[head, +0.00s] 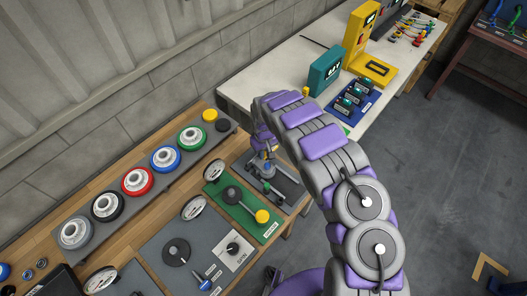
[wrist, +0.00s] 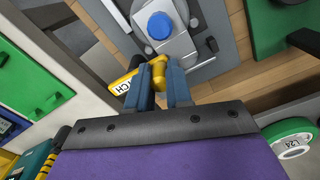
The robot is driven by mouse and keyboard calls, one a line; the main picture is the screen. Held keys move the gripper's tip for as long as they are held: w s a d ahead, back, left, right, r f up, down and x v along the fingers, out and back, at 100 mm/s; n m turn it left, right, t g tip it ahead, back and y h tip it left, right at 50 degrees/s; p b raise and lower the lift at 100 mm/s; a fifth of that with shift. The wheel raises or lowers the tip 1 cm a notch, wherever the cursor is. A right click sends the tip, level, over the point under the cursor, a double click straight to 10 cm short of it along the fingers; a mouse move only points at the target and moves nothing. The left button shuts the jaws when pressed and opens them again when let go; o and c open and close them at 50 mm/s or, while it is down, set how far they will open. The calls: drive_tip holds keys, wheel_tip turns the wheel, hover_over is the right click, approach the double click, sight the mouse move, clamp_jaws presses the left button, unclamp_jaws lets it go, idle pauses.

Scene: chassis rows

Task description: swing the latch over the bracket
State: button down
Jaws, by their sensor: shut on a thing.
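My gripper (wrist: 157,84) is shut on a small yellow piece (wrist: 158,66), which looks like the handle of the latch. Beside it, a grey metal part with a round blue cap (wrist: 160,25) sits on a grey panel (wrist: 229,55). In the head view my gripper (head: 264,146) is low over the panel (head: 290,187), and my arm and gripper hide part of the latch.
A green board (head: 228,207) with a yellow-knobbed lever lies left of the panel. Several coloured wheels (head: 165,158) line the back of the wooden bench. A teal box (head: 325,70) and a blue switch board (head: 352,98) stand on the white table to the right.

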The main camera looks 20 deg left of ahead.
drive_tip(key=c, duration=1)
unclamp_jaws()
drive_tip(key=shift+c, duration=0.2)
wheel_tip(320, 180, up, 17)
drive_tip(key=shift+r, duration=0.1)
